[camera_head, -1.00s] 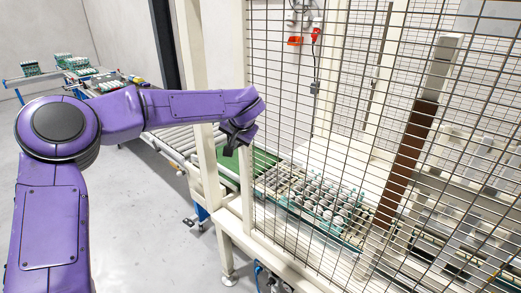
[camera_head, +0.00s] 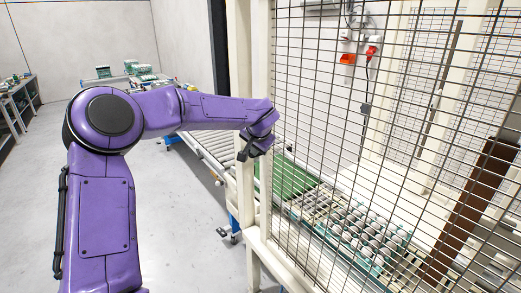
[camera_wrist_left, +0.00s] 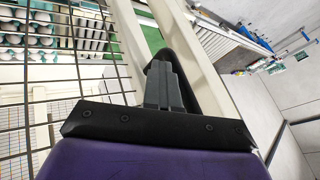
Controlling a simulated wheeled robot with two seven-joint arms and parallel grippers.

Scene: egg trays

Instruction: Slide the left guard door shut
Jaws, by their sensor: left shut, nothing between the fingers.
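The guard door is a dark wire mesh panel (camera_head: 340,110) in a cream frame; its left frame edge (camera_head: 263,60) stands upright close to a cream post (camera_head: 242,195). My left gripper (camera_head: 243,154) is shut and empty at that frame edge, between it and the post. In the left wrist view my shut fingers (camera_wrist_left: 161,82) point into the gap between two cream uprights, with the mesh (camera_wrist_left: 90,60) to the left. Whether the fingers touch the frame cannot be told. My right gripper is not in view.
A roller conveyor (camera_head: 210,150) runs off to the back left. A table with trays (camera_head: 135,80) stands farther back. The grey floor at left is clear.

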